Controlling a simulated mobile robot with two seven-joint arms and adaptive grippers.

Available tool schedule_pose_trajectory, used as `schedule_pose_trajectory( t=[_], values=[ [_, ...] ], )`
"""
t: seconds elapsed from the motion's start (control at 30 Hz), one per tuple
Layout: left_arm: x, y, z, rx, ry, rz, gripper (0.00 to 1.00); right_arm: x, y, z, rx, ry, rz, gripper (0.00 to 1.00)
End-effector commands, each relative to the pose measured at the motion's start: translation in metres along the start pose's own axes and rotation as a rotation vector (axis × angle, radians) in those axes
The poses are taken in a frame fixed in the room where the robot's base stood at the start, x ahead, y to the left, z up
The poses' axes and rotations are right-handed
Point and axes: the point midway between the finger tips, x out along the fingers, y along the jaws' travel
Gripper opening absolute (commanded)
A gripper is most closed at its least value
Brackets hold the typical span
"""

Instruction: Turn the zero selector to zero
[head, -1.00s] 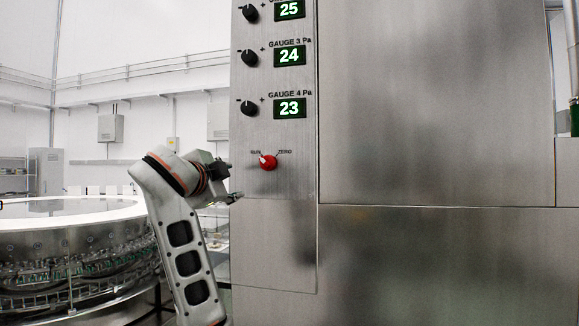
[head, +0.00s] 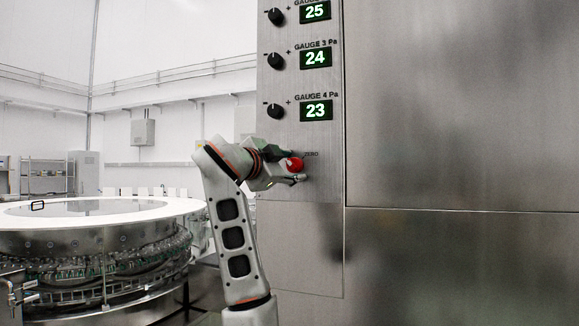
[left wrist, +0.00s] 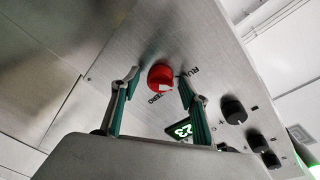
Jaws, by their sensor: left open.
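The zero selector is a red round knob (head: 294,164) on the steel control panel, below the gauge 4 display. In the head view the "ZERO" label shows to its upper right, and the "RUN" label is hidden by my gripper. In the left wrist view the red knob (left wrist: 161,77) has a white pointer mark, with "RUN" and "ZERO" printed beside it. My left gripper (head: 297,167) is open at the knob, its fingers above and below it in the head view. In the left wrist view the fingers (left wrist: 158,92) stand on either side of the knob, with gaps visible.
Black gauge knobs (head: 275,111) and green displays (head: 316,111) sit above the selector on the panel. Smooth steel wall (head: 450,120) fills the right side.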

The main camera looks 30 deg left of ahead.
Motion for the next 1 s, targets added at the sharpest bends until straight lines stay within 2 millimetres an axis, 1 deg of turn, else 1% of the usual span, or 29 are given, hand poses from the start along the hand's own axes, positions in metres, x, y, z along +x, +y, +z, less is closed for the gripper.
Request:
schedule_pose_trajectory(
  t=[0.17, 0.2, 0.27, 0.3, 0.33, 0.37, 0.73, 0.87, 1.0],
  values=[
    [0.0001, -0.0002, 0.0, 0.0, 0.0, -0.001, 0.45, 0.0, -0.0001, 0.0002, 0.001, 0.0, 0.0, 0.4],
    [0.0, -0.0002, 0.0001, 0.0, 0.0, -0.001, 0.42, 0.0, -0.0001, 0.0002, 0.001, 0.0, 0.0, 0.4],
    [0.0, -0.0002, 0.0, 0.0, 0.0, -0.001, 0.26, 0.0, -0.0001, 0.0003, 0.001, 0.0, 0.0, 0.4],
    [0.0, -0.0002, 0.0001, 0.0, 0.0, -0.001, 0.16, 0.0, -0.0001, 0.0003, 0.001, 0.0, 0.0, 0.4],
    [-0.0001, -0.0002, 0.0001, 0.0, 0.0, -0.001, 0.08, 0.0, 0.0, 0.0004, 0.001, 0.0, 0.0, 0.4],
    [-0.0001, -0.0002, 0.0001, 0.0, 0.0, -0.001, 0.06, 0.0, 0.0, 0.0004, 0.001, 0.0, 0.0, 0.4],
    [-0.0001, -0.0003, -0.0008, 0.037, -0.002, 0.004, 0.06, -0.0006, 0.0004, -0.0004, 0.001, -0.001, 0.001, 0.4],
    [-0.0003, -0.0007, -0.0014, 0.099, -0.007, 0.011, 0.06, -0.0014, 0.0007, -0.0019, 0.002, 0.0, 0.001, 0.4],
    [-0.0004, -0.0011, -0.0021, 0.197, -0.013, 0.023, 0.06, -0.0026, 0.0007, -0.0037, 0.004, 0.001, 0.0, 0.4]
  ],
)
